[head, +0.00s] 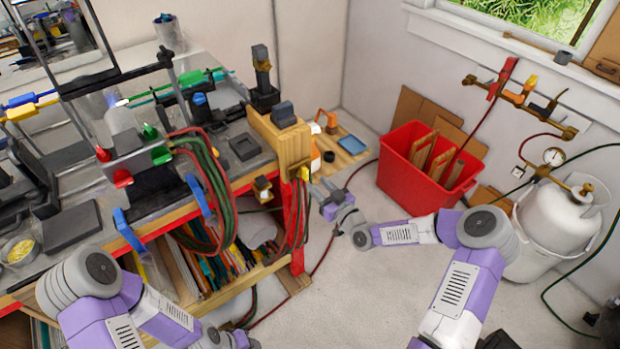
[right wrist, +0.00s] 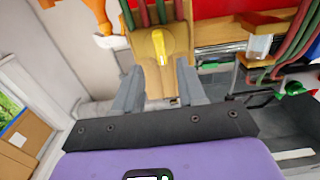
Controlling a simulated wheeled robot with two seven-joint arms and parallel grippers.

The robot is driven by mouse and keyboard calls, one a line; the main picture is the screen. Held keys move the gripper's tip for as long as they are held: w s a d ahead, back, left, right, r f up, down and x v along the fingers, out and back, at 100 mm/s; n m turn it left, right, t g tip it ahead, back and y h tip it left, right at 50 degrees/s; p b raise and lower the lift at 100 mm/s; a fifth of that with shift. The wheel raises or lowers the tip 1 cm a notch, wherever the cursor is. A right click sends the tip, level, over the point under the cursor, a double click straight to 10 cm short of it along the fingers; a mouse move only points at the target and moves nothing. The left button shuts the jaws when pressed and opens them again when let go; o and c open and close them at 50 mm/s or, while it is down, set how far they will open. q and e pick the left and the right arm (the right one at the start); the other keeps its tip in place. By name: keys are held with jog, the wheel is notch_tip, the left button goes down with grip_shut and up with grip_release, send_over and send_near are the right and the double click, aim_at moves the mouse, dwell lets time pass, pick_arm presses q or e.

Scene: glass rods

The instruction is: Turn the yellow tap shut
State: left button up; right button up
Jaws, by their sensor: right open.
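The yellow tap (right wrist: 163,47) is a small yellow lever on a wooden block at the bench end, with red and green hoses beside it. In the head view it shows as a small yellow piece (head: 304,173) at the bench's right corner. My right gripper (head: 318,188) is just right of and below it. In the right wrist view, my right gripper (right wrist: 157,82) is open and empty, with the tap ahead between the finger lines and apart from them. My left arm (head: 150,315) is at the lower left; its fingers are out of frame.
A red crate (head: 398,185) with wooden pieces stands on the floor at right. A white gas cylinder (head: 555,225) and a wall pipe with valves (head: 520,98) are farther right. Hoses (head: 215,175) hang over the bench front. The floor between bench and cylinder is mostly clear.

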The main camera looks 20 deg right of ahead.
aim_at(307, 175)
jog(key=x, duration=0.5)
jog(key=shift+f, duration=0.1)
grip_shut()
